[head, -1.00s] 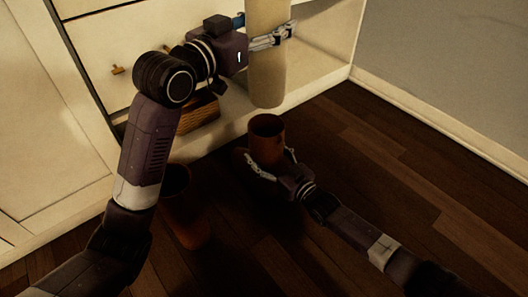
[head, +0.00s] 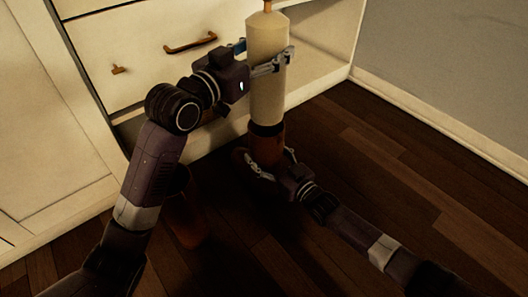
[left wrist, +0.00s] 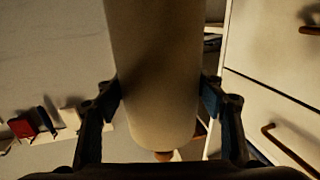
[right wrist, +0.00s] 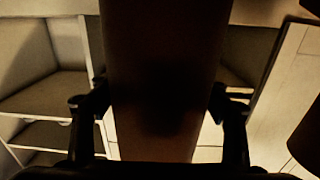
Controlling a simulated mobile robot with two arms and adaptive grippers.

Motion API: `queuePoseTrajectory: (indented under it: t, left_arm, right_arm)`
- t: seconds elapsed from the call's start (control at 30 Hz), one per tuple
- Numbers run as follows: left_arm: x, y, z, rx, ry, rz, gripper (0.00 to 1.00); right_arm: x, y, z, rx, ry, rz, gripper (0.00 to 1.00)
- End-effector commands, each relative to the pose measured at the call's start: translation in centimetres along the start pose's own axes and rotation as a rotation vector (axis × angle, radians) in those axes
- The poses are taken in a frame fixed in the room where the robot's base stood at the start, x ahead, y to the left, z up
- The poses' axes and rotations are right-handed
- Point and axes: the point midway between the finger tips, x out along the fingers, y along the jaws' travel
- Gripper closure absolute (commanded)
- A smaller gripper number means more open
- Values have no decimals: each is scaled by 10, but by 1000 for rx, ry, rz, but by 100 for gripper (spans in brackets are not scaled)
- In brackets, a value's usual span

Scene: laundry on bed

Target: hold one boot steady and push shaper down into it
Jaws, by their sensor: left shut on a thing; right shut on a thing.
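The cream cylindrical shaper (head: 267,75) stands upright in the head view, with an orange-brown knob on top. My left gripper (head: 271,63) is shut on its upper part, and the left wrist view shows the shaper (left wrist: 155,75) between both fingers. The shaper's lower end meets the opening of a brown boot (head: 267,145); how far it is inside is hard to tell. My right gripper (head: 270,168) is shut around the boot's shaft near the floor. The boot shaft (right wrist: 165,80) fills the middle of the right wrist view, very dark.
A second brown boot (head: 187,225) stands on the floor, partly behind my left arm. A cream cabinet (head: 120,50) with drawers and an open shelf (head: 318,70) is close behind. Dark wooden floor (head: 400,170) is clear to the right.

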Motion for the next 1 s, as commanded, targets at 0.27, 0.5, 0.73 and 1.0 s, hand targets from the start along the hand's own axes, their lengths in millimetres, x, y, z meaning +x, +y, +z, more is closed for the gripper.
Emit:
queuePoseTrajectory:
  t: [0.27, 0.5, 0.73, 1.0]
  left_arm:
    - [0, 0, 20, 0, -1, -1, 79]
    - [0, 0, 37, 0, -2, 0, 79]
    - [0, 0, 40, 0, 1, 0, 19]
    - [0, 0, 41, 0, -2, 0, 17]
  right_arm:
    - [0, 0, 0, 0, 0, 0, 71]
    - [0, 0, 0, 0, 0, 0, 71]
    - [0, 0, 0, 0, 0, 0, 71]
    - [0, 0, 0, 0, 0, 0, 71]
